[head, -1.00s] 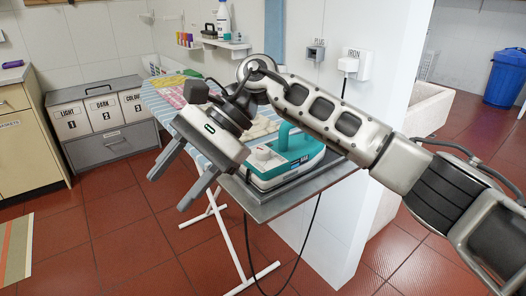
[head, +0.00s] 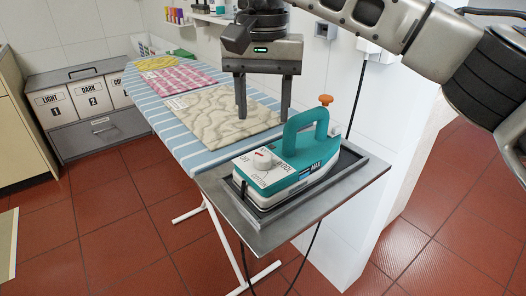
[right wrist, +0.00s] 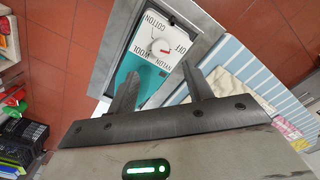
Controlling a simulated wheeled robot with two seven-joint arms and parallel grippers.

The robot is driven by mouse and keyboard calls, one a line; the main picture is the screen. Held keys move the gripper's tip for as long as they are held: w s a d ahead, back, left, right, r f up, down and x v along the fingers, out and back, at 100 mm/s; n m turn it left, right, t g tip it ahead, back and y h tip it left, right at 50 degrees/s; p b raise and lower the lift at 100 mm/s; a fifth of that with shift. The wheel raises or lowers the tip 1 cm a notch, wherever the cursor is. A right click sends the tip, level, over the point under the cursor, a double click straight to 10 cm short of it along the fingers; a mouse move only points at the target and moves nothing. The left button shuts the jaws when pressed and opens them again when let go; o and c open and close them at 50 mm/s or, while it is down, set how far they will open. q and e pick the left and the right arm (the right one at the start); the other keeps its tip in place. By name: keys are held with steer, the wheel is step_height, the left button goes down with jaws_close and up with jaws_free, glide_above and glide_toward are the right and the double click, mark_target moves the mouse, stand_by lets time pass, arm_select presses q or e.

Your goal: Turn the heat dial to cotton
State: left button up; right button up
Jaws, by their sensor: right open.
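The teal and white iron (head: 310,172) lies on a grey metal rest at the near end of the ironing board. Its round white heat dial (head: 262,160) has a red mark and faces up. In the right wrist view the dial (right wrist: 158,46) is ringed by the words OFF, COTTON, WOOL and NYLON. The red mark is on the side toward OFF, but its exact setting is hard to tell. My right gripper (head: 263,113) is open and empty, above and behind the dial, its fingers pointing down and apart from the iron. My left gripper is not in view.
The metal rest (head: 263,238) has a raised rim around the iron. Patterned cloths, including a beige one (head: 226,116), lie on the striped ironing board (head: 178,134). An orange knob (head: 326,100) rises by the iron's handle. A white wall stands close on the right; a cord hangs below.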

mark_target(263, 156)
step_height(263, 156, down, 9)
steer(key=shift+b, duration=0.3)
steer(key=c, duration=1)
